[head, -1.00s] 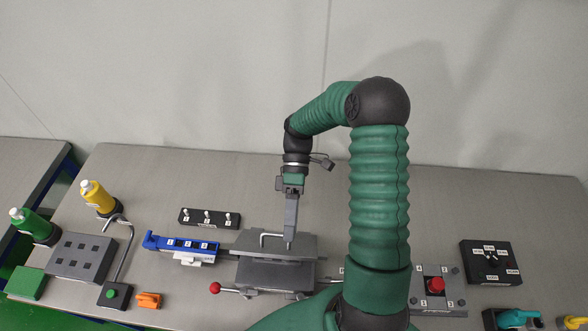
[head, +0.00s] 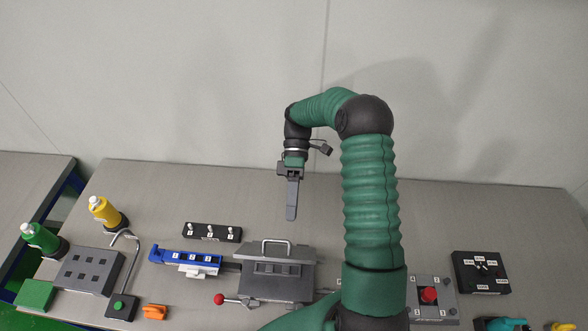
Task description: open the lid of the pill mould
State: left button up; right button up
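The pill mould appears to be the grey metal block (head: 277,286) at the front centre, with a plate-like lid (head: 252,257) and an arched metal handle (head: 276,243) standing up at its far side. How far the lid is raised is hard to tell. My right gripper (head: 291,216) hangs above and behind the handle, pointing down and apart from it. Its fingers look like one narrow bar from this side, so any gap between them is hidden. Nothing shows in it. My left gripper is not in view.
A blue and white slide unit (head: 186,257) and a red-knobbed lever (head: 219,299) are left of the mould. A black three-switch block (head: 212,232) stands behind. A red-button box (head: 430,294) is to the right. The table behind the mould is clear.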

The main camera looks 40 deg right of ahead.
jog(key=p+v, duration=0.3)
jog(key=v, duration=0.5)
jog(key=shift+r+p, duration=0.3)
jog(key=shift+r, duration=0.3)
